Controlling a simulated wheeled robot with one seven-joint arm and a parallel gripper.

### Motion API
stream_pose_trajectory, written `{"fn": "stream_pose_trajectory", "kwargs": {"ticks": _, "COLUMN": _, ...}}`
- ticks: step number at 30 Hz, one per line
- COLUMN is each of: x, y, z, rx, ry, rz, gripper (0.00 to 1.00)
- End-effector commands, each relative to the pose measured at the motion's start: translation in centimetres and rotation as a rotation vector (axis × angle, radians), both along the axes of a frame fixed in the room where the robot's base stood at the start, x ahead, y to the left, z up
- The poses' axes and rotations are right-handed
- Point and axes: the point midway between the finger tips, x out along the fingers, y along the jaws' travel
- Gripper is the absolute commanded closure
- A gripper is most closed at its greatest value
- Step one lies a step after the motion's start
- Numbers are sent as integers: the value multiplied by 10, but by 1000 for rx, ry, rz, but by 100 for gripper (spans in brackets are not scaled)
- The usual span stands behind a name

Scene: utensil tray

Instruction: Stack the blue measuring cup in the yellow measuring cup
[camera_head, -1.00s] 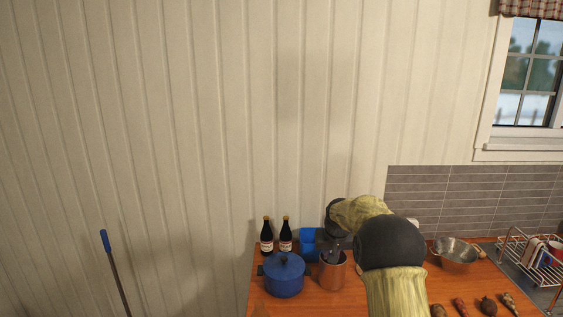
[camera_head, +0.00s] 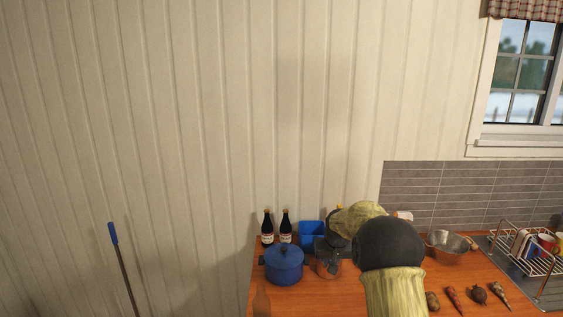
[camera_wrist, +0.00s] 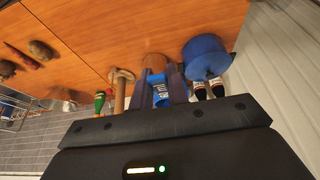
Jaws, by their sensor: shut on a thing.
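My gripper (camera_wrist: 161,88) is shut on a small light blue piece (camera_wrist: 160,91) between its fingers. I take it for the blue measuring cup, but its outline is unclear. The gripper shows in the head view (camera_head: 330,258), partly behind my arm, close to the copper-coloured utensil holder (camera_head: 328,270). The holder (camera_wrist: 155,62) lies just beyond the fingertips in the wrist view. I cannot make out the yellow measuring cup in either view.
A blue lidded pot (camera_head: 284,265) and two dark bottles (camera_head: 277,228) stand left of the holder. A blue bin (camera_head: 311,233) is behind it. Right are a metal colander (camera_head: 447,246), several root vegetables (camera_head: 453,296) and a dish rack (camera_head: 525,255).

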Motion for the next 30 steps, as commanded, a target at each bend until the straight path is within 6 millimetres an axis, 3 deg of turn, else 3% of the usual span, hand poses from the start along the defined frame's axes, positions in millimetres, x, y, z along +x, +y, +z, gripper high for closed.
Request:
{"fn": "stream_pose_trajectory", "kwargs": {"ticks": 8, "x": -17, "y": 0, "z": -48, "rx": 0, "ry": 5, "rz": 1, "gripper": 100}}
{"fn": "stream_pose_trajectory", "kwargs": {"ticks": 14, "x": -43, "y": 1, "z": -97, "rx": 0, "ry": 9, "rz": 2, "gripper": 100}}
{"fn": "stream_pose_trajectory", "kwargs": {"ticks": 21, "x": -104, "y": 1, "z": -170, "rx": 1, "ry": 11, "rz": 4, "gripper": 100}}
{"fn": "stream_pose_trajectory", "kwargs": {"ticks": 30, "x": -184, "y": 0, "z": -223, "rx": 0, "ry": 7, "rz": 4, "gripper": 100}}
